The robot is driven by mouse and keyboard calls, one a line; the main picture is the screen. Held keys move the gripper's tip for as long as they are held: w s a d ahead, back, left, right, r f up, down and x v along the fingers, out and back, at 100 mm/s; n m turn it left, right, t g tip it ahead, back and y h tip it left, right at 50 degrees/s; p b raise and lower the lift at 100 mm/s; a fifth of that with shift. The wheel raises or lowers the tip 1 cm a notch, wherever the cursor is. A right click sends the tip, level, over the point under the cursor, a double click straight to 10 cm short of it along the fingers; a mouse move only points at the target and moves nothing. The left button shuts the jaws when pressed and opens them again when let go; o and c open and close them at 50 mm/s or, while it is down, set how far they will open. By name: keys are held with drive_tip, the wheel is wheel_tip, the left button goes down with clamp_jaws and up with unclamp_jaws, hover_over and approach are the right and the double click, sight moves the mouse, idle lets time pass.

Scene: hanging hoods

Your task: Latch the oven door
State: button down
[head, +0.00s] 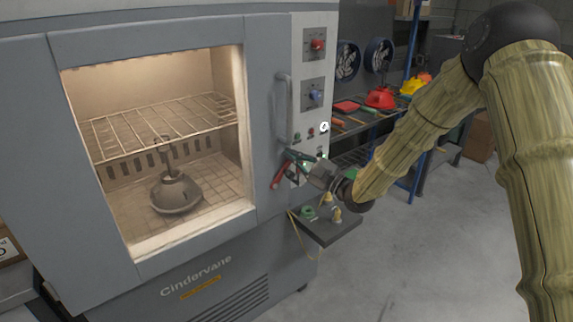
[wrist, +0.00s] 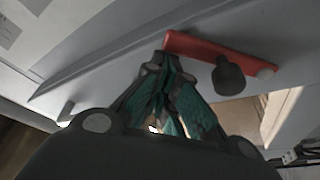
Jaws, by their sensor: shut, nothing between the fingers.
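The grey oven door (head: 262,120) with its lit window stands at the left in the head view. It looks shut or nearly so against the oven front. A vertical grey handle (head: 282,105) is on its right edge. Below the handle a red latch lever (head: 278,177) hangs tilted. In the wrist view the red lever (wrist: 215,52) runs across the top, with a dark round knob (wrist: 229,76) near its right part. My gripper (head: 289,155) is shut and empty, its fingertips close to the lever's left end in the wrist view (wrist: 164,66). I cannot tell whether they touch.
A control panel (head: 314,75) with knobs is right of the door. A small shelf (head: 335,228) with small items juts out below my gripper. A rack with red and yellow helmets (head: 381,97) stands behind. The floor (head: 400,265) at the right is clear.

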drive_tip(key=w+d+f+m+t+h+b, duration=0.1)
drive_tip(key=w+d+f+m+t+b, duration=0.2)
drive_tip(key=m, duration=0.6)
drive_tip(key=shift+d+f+h+b, duration=0.4)
drive_tip(key=shift+d+f+b, duration=0.2)
drive_tip(key=shift+f+b, duration=0.75)
drive_tip(key=shift+w+f, duration=0.1)
wheel_tip(320, 180, up, 5)
drive_tip(key=p, duration=0.2)
drive_tip(key=f+b+v, duration=0.1)
drive_tip(key=b+v, duration=0.1)
drive_tip(key=v, duration=0.8)
drive_tip(key=shift+a+f, duration=0.2)
drive_tip(key=shift+a, duration=0.1)
